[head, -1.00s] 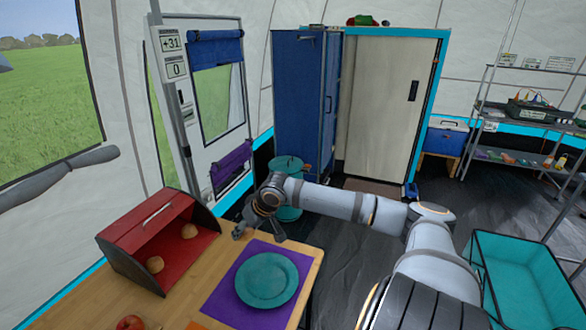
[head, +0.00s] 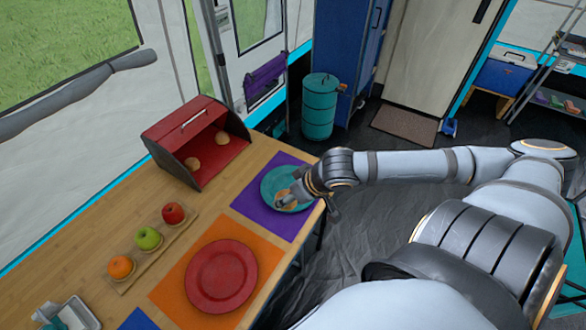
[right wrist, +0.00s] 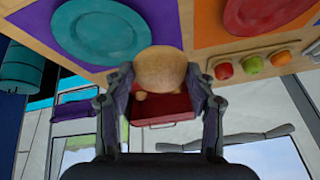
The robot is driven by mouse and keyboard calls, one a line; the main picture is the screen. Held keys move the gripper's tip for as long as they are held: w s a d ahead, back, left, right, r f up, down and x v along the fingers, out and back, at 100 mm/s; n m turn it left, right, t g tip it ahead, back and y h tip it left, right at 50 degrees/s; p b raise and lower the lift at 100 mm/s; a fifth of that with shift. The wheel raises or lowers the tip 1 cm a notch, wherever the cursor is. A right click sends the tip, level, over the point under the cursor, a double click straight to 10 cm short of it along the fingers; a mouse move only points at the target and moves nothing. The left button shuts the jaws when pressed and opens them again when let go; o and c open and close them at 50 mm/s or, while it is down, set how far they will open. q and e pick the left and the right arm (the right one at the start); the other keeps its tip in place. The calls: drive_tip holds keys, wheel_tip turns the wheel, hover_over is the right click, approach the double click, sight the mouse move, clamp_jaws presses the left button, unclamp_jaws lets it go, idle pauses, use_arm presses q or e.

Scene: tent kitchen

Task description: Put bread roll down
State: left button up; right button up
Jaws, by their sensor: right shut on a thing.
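My right gripper (head: 290,199) is shut on a tan bread roll (right wrist: 162,68), which shows between its two fingers in the right wrist view. In the head view the held roll (head: 284,198) is over the teal plate (head: 272,180), partly hidden by the fingers. I cannot tell whether it touches the plate. The plate lies on a purple mat (head: 250,215) at the table's far right corner; it also shows in the right wrist view (right wrist: 100,35). My left gripper is not in view.
A red bread box (head: 180,124) with two rolls (head: 193,164) stands behind the plate. A red plate (head: 221,276) lies on an orange mat (head: 172,292). A wooden tray (head: 187,225) holds a red apple, a green apple and an orange. Bare wood separates box and mats.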

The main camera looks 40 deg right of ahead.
drive_tip(key=w+d+f+b, duration=0.2)
drive_tip(key=w+f+b, duration=0.1)
drive_tip(key=w+d+f+b, duration=0.3)
drive_tip(key=w, duration=0.1)
drive_tip(key=w+d+f+b, duration=0.3)
drive_tip(key=b, duration=0.1)
drive_tip(key=shift+w+f, duration=0.1)
drive_tip(key=shift+w, duration=0.15)
drive_tip(key=shift+w+d+f, duration=0.25)
drive_tip(key=shift+w+f, duration=0.05)
drive_tip(key=shift+f, duration=0.1)
wheel_tip(320, 180, down, 3)
drive_tip(key=shift+f+b, duration=0.15)
drive_tip(key=shift+b, duration=0.2)
drive_tip(key=o, duration=0.8)
drive_tip(key=shift+o, duration=0.2)
